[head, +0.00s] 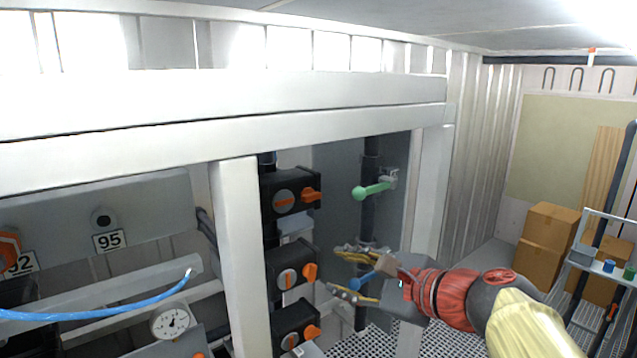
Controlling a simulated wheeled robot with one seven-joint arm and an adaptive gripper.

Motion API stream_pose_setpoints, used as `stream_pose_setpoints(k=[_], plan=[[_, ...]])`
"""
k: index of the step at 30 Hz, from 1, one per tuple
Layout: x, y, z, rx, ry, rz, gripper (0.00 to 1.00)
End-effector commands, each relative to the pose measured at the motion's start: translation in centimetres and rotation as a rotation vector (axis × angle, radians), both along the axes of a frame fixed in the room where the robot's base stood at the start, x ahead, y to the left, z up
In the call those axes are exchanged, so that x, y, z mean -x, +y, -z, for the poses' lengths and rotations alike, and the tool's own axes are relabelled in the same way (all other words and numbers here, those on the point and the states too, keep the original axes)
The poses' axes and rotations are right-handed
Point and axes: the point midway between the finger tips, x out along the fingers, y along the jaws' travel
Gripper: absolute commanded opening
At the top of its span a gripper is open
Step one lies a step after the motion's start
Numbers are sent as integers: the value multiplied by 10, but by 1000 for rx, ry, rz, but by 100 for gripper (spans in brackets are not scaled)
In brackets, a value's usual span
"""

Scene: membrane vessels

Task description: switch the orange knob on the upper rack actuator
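The upper actuator (270,207) is a black box at the top of a column of several similar boxes, right of a white post. Its orange knob (311,195) sticks out at the right side, and the orange bar on its grey dial looks roughly level. My gripper (338,273) is open, with its yellow-and-grey fingers spread and pointing left. It is below and to the right of the upper knob, to the right of the middle actuator's orange knob (310,272), and appears apart from both. No object is clearly held.
A lower actuator with an orange knob (311,333) sits beneath. A green ball-ended lever (372,191) is above my gripper, and a blue ball-ended lever (362,284) shows by the fingers. The white post (238,250) and beam (220,139) frame the rack.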

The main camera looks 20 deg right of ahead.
Motion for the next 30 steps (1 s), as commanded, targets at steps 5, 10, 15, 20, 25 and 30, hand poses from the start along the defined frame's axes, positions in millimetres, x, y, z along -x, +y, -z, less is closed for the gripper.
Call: stream_pose_setpoints(k=[5, 10, 15, 20, 25, 30], plan=[[-22, -6, -83, -552, -113, 120, 39], [-23, -8, -105, -811, -110, 153, 39], [-25, -7, -105, -868, -87, 162, 39], [-37, -3, -106, -868, -86, 159, 39], [-61, 4, -106, -869, -84, 159, 39], [-82, 9, -106, -866, -86, 160, 39]])
